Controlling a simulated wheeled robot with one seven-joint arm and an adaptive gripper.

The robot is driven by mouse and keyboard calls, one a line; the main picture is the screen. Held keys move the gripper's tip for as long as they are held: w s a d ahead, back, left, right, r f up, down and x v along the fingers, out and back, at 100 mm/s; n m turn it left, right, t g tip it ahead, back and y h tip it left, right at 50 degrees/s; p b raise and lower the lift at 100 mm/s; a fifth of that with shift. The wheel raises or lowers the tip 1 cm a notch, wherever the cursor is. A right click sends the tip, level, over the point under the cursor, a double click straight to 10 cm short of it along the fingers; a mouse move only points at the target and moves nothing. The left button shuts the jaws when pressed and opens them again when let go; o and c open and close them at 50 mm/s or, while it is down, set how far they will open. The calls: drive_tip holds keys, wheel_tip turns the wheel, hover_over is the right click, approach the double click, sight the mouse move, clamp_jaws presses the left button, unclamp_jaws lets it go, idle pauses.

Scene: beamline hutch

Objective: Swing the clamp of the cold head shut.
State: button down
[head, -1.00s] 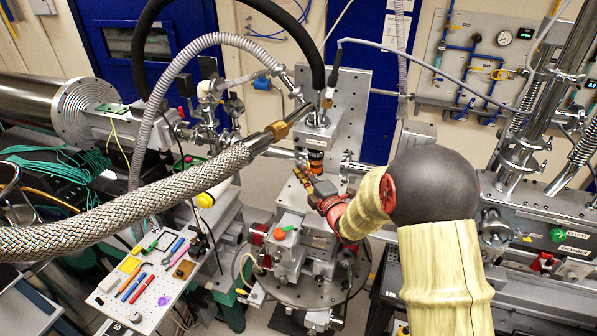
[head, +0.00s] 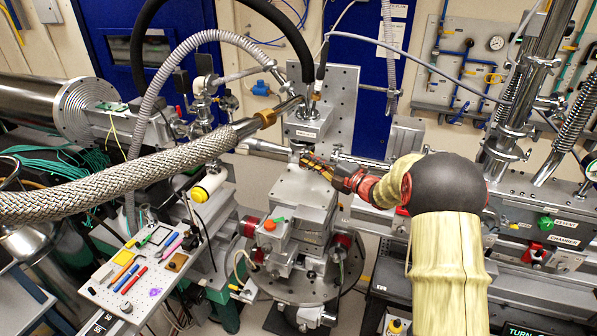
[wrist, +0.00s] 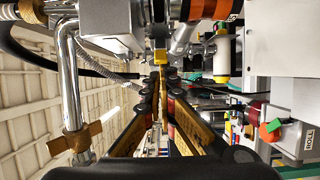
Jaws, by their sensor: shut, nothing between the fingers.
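The cold head (head: 308,124) is a grey metal block with hoses at its top, in the middle of the head view. My gripper (head: 308,159) is shut and empty, just below the cold head in the head view. It also shows in the wrist view (wrist: 160,76), its fingers together. A small yellow piece (wrist: 165,58) is right at the fingertips; I cannot tell if they touch it. I cannot make out the clamp or how far it stands open.
A braided hose (head: 110,182) crosses the left in front of the cold head. The stage (head: 300,200) with an orange knob stands below my gripper. A tool tray (head: 100,295) is at lower left. A bent metal pipe (wrist: 70,85) runs close by in the wrist view.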

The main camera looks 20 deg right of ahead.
drive_tip(key=w+d+b, duration=0.3)
drive_tip(key=d+b, duration=0.1)
drive_tip(key=d, duration=0.4)
drive_tip(key=shift+d, duration=0.25)
drive_tip(key=shift+s+d, duration=0.1)
drive_tip(key=shift+s, duration=0.05)
